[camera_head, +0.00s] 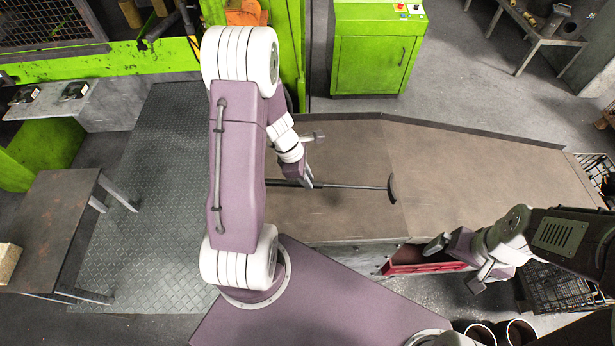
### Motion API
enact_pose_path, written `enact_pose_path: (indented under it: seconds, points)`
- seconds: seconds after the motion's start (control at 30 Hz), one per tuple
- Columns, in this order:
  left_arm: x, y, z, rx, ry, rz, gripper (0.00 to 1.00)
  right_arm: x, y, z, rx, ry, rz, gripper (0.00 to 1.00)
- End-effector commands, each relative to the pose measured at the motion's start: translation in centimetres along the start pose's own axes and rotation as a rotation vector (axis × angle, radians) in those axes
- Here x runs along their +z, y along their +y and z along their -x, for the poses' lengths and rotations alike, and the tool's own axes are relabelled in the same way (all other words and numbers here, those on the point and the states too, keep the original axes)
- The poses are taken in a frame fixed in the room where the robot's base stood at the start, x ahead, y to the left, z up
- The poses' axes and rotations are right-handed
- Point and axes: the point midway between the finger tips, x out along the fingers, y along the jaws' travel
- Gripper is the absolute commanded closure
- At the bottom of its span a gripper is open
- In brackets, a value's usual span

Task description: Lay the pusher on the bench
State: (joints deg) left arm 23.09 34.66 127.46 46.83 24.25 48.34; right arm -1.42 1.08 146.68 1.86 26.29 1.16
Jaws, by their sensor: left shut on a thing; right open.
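The pusher (350,187) is a thin dark rod with a curved dark head at its right end. It lies roughly level across the picture, over the brown bench top (480,185). My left gripper (308,182) is shut on the rod, left of its middle. The rod's left end passes behind my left arm, so it is hidden. I cannot tell whether the rod touches the bench top or is just above it. My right gripper (455,265) is open and empty, in front of the bench's front edge near a red drawer.
The red open drawer (415,268) sits under the bench front. A wire basket (560,290) is at the lower right. A green cabinet (370,62) stands behind the bench. A dark small table (50,220) is at left. The bench's right part is clear.

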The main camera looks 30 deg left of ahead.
Motion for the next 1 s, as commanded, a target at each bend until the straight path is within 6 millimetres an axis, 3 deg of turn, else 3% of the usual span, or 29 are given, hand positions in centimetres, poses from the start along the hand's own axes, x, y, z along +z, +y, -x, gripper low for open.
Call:
enact_pose_path:
  seconds: [0.1,0.53,0.97,1.0]
  points:
    - [-0.6,0.0,-1.9,0.001,0.0,0.0,1.0,0.2,0.0,-2.0,0.0,0.0,0.0,0.0]
    - [-2.0,0.0,-6.6,0.001,0.0,0.001,1.0,0.7,0.1,-6.6,0.0,0.0,0.0,0.0]
    - [-2.3,0.0,-7.3,0.001,0.0,0.0,1.0,0.8,0.1,-7.3,0.0,0.0,0.0,0.0]
    - [-2.3,0.0,-7.3,0.001,0.0,0.0,0.74,0.8,0.1,-7.3,0.0,0.0,0.0,0.0]
